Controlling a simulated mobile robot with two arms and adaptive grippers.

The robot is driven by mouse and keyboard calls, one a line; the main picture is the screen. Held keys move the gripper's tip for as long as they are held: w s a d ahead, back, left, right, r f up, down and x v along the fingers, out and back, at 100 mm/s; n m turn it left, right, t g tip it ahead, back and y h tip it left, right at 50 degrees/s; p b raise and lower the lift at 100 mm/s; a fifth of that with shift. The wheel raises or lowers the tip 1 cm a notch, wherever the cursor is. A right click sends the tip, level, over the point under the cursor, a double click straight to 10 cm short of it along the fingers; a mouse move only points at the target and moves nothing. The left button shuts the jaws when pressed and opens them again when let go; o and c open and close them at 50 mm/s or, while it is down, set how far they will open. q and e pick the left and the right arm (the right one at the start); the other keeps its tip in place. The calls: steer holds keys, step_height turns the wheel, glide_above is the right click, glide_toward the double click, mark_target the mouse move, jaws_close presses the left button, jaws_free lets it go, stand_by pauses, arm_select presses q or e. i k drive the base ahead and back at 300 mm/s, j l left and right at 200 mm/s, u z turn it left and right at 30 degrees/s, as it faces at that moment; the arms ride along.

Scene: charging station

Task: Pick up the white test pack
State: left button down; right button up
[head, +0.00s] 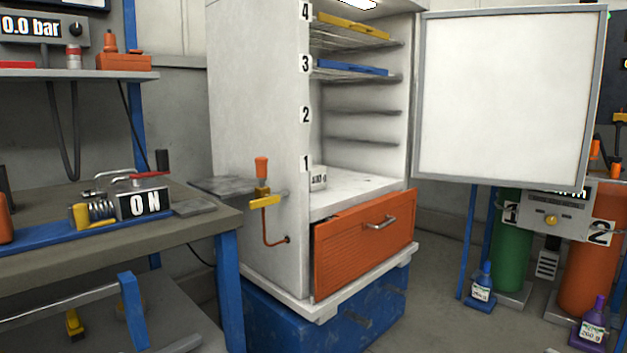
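A small white block with dark lettering (318,178), which looks like the white test pack, sits on the floor of the white cabinet (255,130) at level 1. It stands at the left inside edge, and its left part may be hidden by the cabinet's side wall. Its lettering is too small to read surely. Neither of my grippers is in view.
The cabinet door (500,100) stands open to the right. An orange drawer (365,245) below sticks out slightly. Yellow (353,26) and blue (352,68) pieces lie on upper shelves. A workbench (120,232) stands left; bottles (481,285) and cylinders (510,240) stand right.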

mark_target(317, 178)
steer(key=i+l+u, duration=0.1)
steer(key=u, duration=0.25)
steer(key=i+l+u, duration=0.15)
steer(key=u, duration=0.2)
steer(key=i+l+u, duration=0.1)
steer(key=u, duration=0.2)
